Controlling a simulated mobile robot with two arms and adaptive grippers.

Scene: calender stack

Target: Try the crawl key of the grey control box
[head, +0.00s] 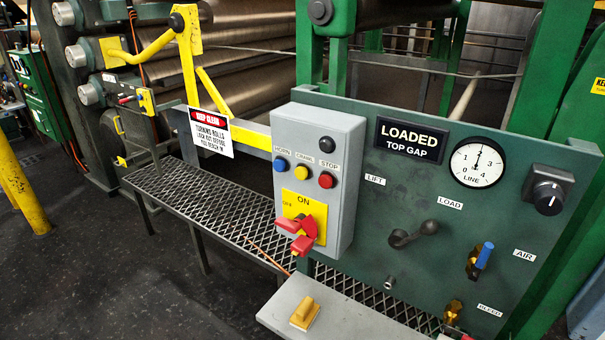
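The grey control box (300,125) is mounted at the left edge of a green panel, near the middle of the head view. Its yellow crawl key (302,173) sits between the blue HORN button (281,165) and the red STOP button (326,180). A black round button or knob (326,145) is above STOP. Below is a yellow plate (295,201) marked ON and OFF with a red rotary handle (312,224); a red piece (301,246) is at the handle's lower left. I cannot tell whether the crawl key is pressed. Neither gripper is in view.
The green panel (400,190) carries a LOADED TOP GAP sign (409,139), a gauge (477,163), a black lever (414,235) and a blue-handled valve (482,257). A grey shelf (350,320) with a yellowish block (304,314) juts out below. Rolls (245,60) stand behind a hanging warning sign (211,131).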

